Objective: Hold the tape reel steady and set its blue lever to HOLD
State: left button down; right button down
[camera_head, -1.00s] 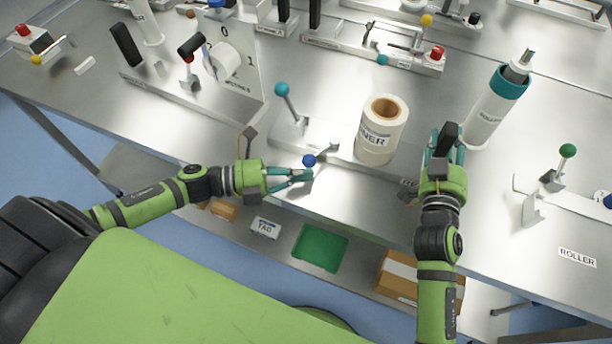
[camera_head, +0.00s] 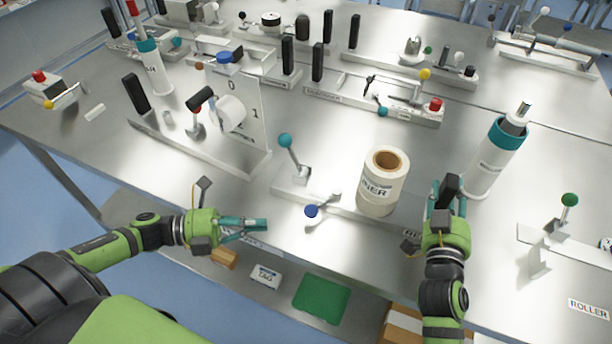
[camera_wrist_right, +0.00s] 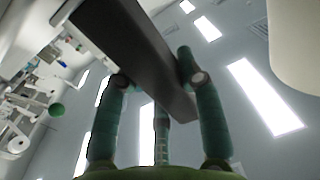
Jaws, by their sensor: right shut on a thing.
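A white roll (camera_head: 383,190) lettered "NER" stands upright on a metal base (camera_head: 290,188), left of my right gripper. I take it for the tape reel. A lever with a blue knob (camera_head: 311,211) is at the base's front edge. A lever with a teal knob (camera_head: 285,140) rises at its left end. My right gripper (camera_head: 447,192) is shut on a black upright handle (camera_head: 450,185); the dark bar (camera_wrist_right: 140,55) between its fingers fills the right wrist view. My left gripper (camera_head: 256,226) is left of the blue knob, apart from it; its finger gap is unclear. No HOLD mark is readable.
A teal-ringed roller (camera_head: 497,152) stands close right of my right gripper. A green-knobbed lever (camera_head: 570,200) is further right. A stand with a numbered plate (camera_head: 248,110) is at the left. A lower shelf holds a green tray (camera_head: 321,300) and boxes.

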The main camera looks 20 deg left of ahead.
pick_arm(q)
jog(key=shift+s+a, duration=0.1)
jog(key=shift+a, duration=0.05)
pick_arm(e)
jog(key=shift+s+f, duration=0.1)
jog(key=shift+f, duration=0.45)
pick_arm(q)
jog(key=shift+r+p, duration=0.25)
jog(key=shift+p, duration=0.05)
pick_arm(e)
jog(key=shift+r, duration=0.25)
jog(key=c, duration=0.7)
grip_release()
jog(key=shift+r, duration=0.15)
jog(key=shift+r, duration=0.1)
jog(key=s, duration=0.7)
jog(key=s+d, duration=0.1)
jog(key=s, duration=0.3)
jog(key=shift+s, duration=0.35)
